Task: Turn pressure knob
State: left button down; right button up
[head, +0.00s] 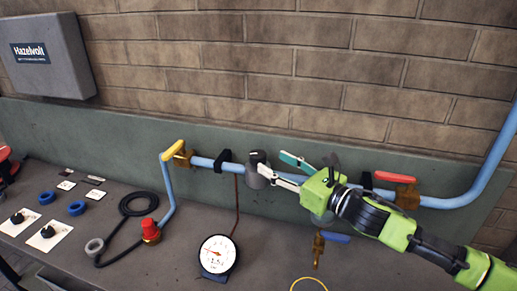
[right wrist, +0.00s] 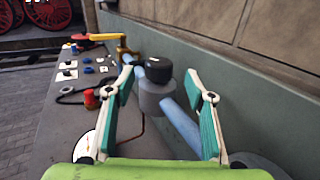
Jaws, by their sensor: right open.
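The black pressure knob (head: 257,157) sits on top of a grey regulator body on the blue pipe along the back wall. My right gripper (head: 272,163) reaches in from the right, with its fingers open beside the knob. In the right wrist view the knob (right wrist: 158,70) stands upright ahead, between the two spread teal-padded fingers (right wrist: 167,88). The fingers appear not to be closed on it; whether one touches the body is unclear. A round white gauge (head: 217,254) stands on the bench below. My left gripper is not in view.
A yellow-handled valve (head: 174,150) is left of the knob and a red-handled valve (head: 396,177) is right of it. A red-capped fitting (head: 150,229), a black hose (head: 130,222) and blue knobs (head: 47,198) occupy the bench's left. A grey box (head: 47,55) hangs on the brick wall.

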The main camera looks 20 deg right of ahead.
aim_at(264, 156)
jog(key=p+x, duration=0.2)
jog(key=x, duration=0.3)
jog(key=shift+w+a+r, duration=0.15)
jog(key=shift+w+a, duration=0.05)
jog(key=shift+w, duration=0.15)
jog(key=shift+w+a+p, duration=0.3)
jog(key=shift+w+a, duration=0.05)
jog(key=shift+w, duration=0.25)
jog(key=c, duration=1.1)
